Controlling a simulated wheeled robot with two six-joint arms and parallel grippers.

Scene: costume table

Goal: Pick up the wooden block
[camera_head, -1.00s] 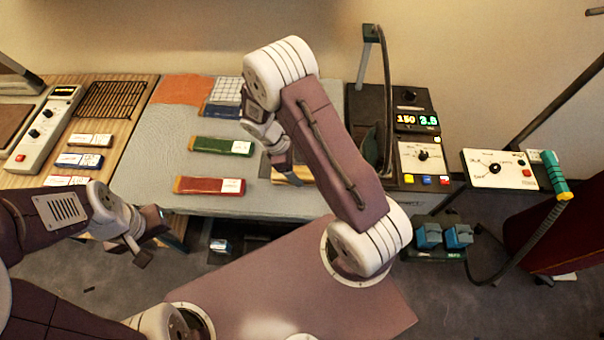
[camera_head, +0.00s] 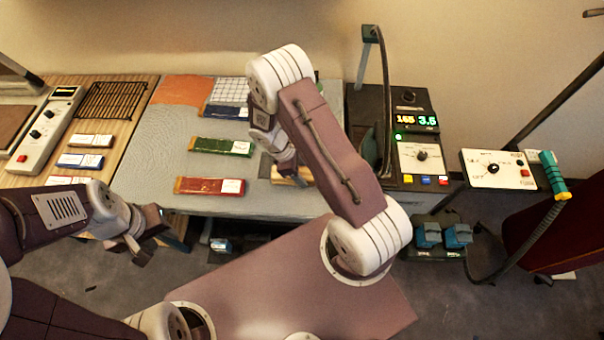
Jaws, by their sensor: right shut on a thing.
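The wooden block (camera_head: 303,177) is a pale, light-brown piece at the right part of the grey mat, partly hidden by my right arm. My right gripper (camera_head: 286,170) reaches down to it and is shut on it; the fingertips are mostly hidden behind the arm. I cannot tell whether the block is clear of the mat. My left gripper (camera_head: 148,238) hangs in front of the table's near edge at the left, empty, with its fingers apart.
A red block (camera_head: 205,186) and a green block (camera_head: 215,146) lie on the grey mat (camera_head: 150,170). A dark control unit (camera_head: 412,160) with a lit display stands at the right. A wire rack (camera_head: 110,100) lies at the left.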

